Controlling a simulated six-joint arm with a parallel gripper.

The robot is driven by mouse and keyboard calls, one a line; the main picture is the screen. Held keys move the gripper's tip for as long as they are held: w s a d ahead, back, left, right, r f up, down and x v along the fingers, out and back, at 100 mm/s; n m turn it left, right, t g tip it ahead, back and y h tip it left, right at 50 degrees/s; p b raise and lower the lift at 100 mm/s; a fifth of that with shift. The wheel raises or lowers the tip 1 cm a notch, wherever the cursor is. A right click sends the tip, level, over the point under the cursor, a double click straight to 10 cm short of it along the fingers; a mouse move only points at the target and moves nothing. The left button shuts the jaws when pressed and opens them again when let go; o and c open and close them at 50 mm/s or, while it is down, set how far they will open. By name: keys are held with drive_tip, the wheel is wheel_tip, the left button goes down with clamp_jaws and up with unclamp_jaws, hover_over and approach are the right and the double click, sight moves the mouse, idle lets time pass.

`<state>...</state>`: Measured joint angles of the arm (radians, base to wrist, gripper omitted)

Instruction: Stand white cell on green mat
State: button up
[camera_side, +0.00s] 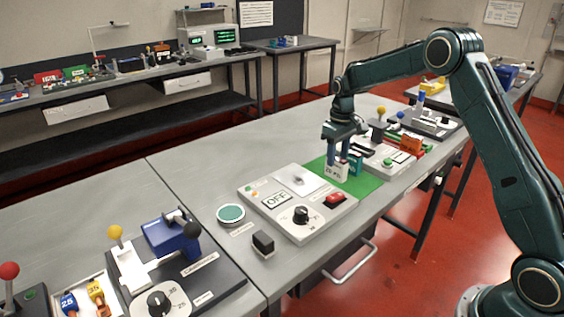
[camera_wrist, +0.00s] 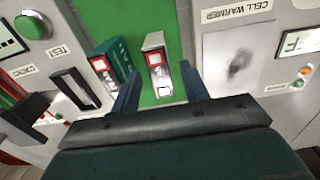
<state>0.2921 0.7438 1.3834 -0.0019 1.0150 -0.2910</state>
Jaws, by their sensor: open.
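The white cell (camera_side: 335,171) is on the green mat (camera_side: 367,187) and looks upright. In the wrist view the white cell (camera_wrist: 157,70) shows a red-and-white label and lies between my two blue fingers, with green mat (camera_wrist: 98,18) around it. My gripper (camera_side: 341,156) is open, pointing down around the white cell, with a gap visible on each side in the wrist view. A teal cell (camera_side: 355,163) stands close beside it on the mat; the wrist view shows the teal cell (camera_wrist: 110,68) just outside my left-hand finger.
The cell warmer box (camera_side: 298,203) with dial and red switch borders the mat on one side. A tester unit (camera_side: 395,153) with a green button borders the other. A round green pad (camera_side: 231,213) and a small black block (camera_side: 263,243) sit farther left. Front mat is clear.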

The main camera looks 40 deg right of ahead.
sight(338, 158)
wheel_tip(338, 158, up, 11)
drive_tip(key=shift+r, duration=0.15)
idle(0.4)
idle(0.5)
drive_tip(key=s+a+r+t, duration=0.1)
drive_tip(key=s+a+r, duration=0.45)
drive_tip(key=s, duration=0.25)
drive_tip(key=s+a+r+t, duration=0.2)
drive_tip(key=s+a+r, duration=0.35)
drive_tip(key=s, duration=0.35)
drive_tip(key=s+a+f+t, duration=0.1)
drive_tip(key=s+a+f, duration=0.1)
drive_tip(key=s, duration=0.7)
drive_tip(key=s+a+f+t, duration=0.1)
drive_tip(key=s+a+f, duration=0.1)
drive_tip(key=s, duration=0.7)
drive_tip(key=shift+a+f+t, duration=0.3)
drive_tip(key=shift+a+f, duration=0.1)
